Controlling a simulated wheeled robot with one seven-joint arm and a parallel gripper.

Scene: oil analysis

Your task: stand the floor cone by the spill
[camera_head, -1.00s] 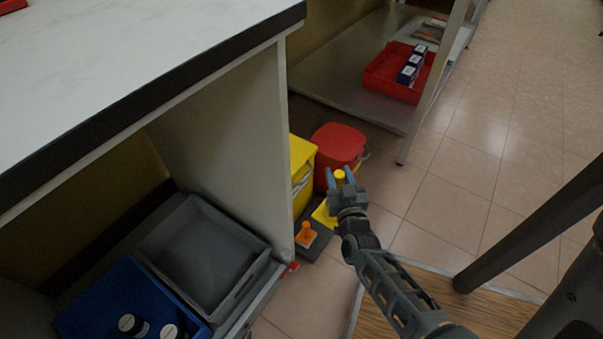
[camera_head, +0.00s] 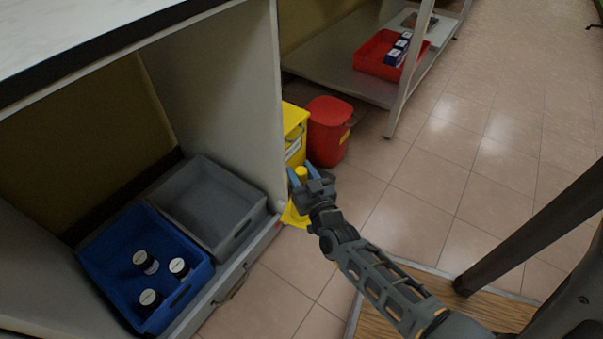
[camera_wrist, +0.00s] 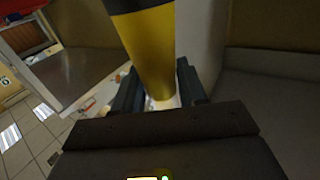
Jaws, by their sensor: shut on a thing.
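The floor cone is yellow. In the head view its top (camera_head: 301,172) shows between my fingers and part of its yellow base (camera_head: 293,215) shows below, beside the cabinet's end panel. In the wrist view the yellow cone body (camera_wrist: 152,55), with a black band, runs between the two fingers. My gripper (camera_head: 302,178) is shut on the cone; it also shows in the wrist view (camera_wrist: 158,95). My gripper hides much of the cone in the head view. I cannot tell whether its base touches the floor. I cannot make out a spill.
A yellow bin (camera_head: 294,125) and a red lidded bin (camera_head: 328,130) stand just behind the cone. The cabinet panel (camera_head: 235,100) is close on the left. A grey tray (camera_head: 245,232) and a blue crate (camera_head: 98,262) with bottles sit inside. Tiled floor (camera_head: 425,215) is clear to the right.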

